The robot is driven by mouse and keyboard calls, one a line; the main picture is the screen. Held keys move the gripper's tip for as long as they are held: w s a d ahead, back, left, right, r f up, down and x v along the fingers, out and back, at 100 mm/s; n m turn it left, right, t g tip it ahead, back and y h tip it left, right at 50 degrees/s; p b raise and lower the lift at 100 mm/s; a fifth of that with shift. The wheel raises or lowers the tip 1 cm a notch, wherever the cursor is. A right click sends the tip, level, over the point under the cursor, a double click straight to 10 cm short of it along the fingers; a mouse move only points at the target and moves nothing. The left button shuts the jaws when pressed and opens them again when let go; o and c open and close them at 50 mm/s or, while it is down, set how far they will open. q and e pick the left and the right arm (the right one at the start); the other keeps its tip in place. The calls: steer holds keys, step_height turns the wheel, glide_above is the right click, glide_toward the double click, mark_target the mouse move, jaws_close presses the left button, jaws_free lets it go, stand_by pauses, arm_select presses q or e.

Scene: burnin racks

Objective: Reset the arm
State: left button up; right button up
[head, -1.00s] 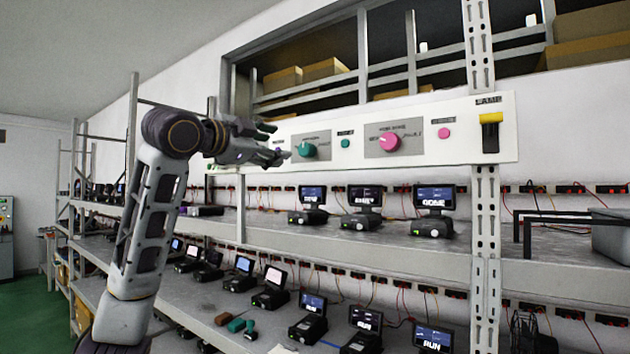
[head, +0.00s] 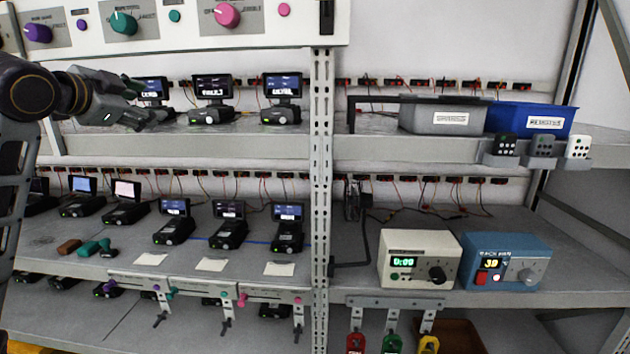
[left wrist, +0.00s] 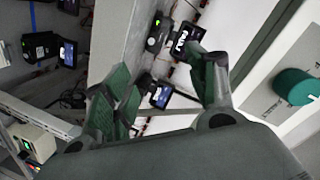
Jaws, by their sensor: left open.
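My left arm comes in from the left in the head view. Its gripper (head: 150,106) is in front of the upper shelf, near the leftmost upper device with a screen (head: 151,92). In the left wrist view its green-padded fingers (left wrist: 165,95) are spread apart with nothing between them. Devices with lit screens lie behind the fingers there, and the teal knob (left wrist: 295,87) is at the right. The control panel (head: 180,40) with purple, teal and pink knobs is above the gripper in the head view. My right gripper is not in view.
A perforated rack post (head: 320,180) stands mid-view. Grey (head: 430,118) and blue (head: 530,120) bins sit on the upper right shelf. A white box (head: 418,260) and a blue box (head: 502,263) with displays stand below. Several devices and small paper notes fill the lower left shelf.

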arm_select(q)
steer(key=s+d+f+n+g, duration=0.1)
steer(key=d+f+n+g, duration=0.3)
steer(key=f, duration=1.5)
steer(key=d+f+m+g, duration=0.15)
steer(key=d+f, duration=0.45)
steer(key=f, duration=1.3)
steer(key=s+d+f+n+g, duration=0.3)
steer(key=s+f, duration=0.9)
steer(key=f, duration=0.5)
steer(key=s+f+n+g+y, duration=0.1)
steer(key=s+f+n+g, duration=0.1)
steer(key=s+f, duration=0.45)
steer(key=s+f+n+g, duration=0.2)
steer(key=s+f, duration=0.2)
steer(key=s, duration=0.6)
steer(key=s+f+g+b, duration=0.1)
steer(key=s+f+b, duration=0.15)
steer(key=f, duration=3.25)
steer(key=s+a+f, duration=0.2)
steer(key=s+f, duration=0.8)
steer(key=s, duration=0.1)
steer(key=s+a+f+g+b, duration=0.1)
steer(key=s+f, duration=1)
steer(key=shift+s+a+f+b, duration=0.3)
steer(key=shift+a, duration=0.05)
steer(key=shift+m, duration=0.25)
